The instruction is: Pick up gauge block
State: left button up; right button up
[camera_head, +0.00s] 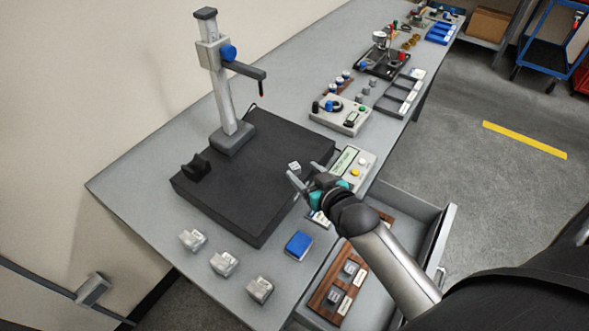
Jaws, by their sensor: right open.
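A small silver block (294,167), which looks like the gauge block, is at the right part of the black surface plate (235,190). My right gripper (306,170) is open, its two fingertips spread close to this small block. I cannot tell whether the fingers touch it. Three larger grey metal blocks sit in a row on the front of the bench: a left one (193,240), a middle one (224,264) and a right one (260,289). My left gripper is not in view.
A height stand (226,95) rises from the plate's back, with a black V-shaped block (196,168) near its left edge. A display box (350,166) and a blue block (298,244) are near my right arm. An open drawer (432,240) juts out below the bench.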

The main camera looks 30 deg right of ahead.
aim_at(296, 168)
jog(key=shift+f+b+x, duration=0.15)
jog(key=shift+b+x, duration=0.15)
jog(key=shift+x, duration=1.05)
jog(key=shift+f+b+x, duration=0.2)
jog(key=shift+b+x, duration=0.1)
jog(key=shift+x, duration=1.1)
jog(key=shift+s+a, duration=0.15)
grip_shut()
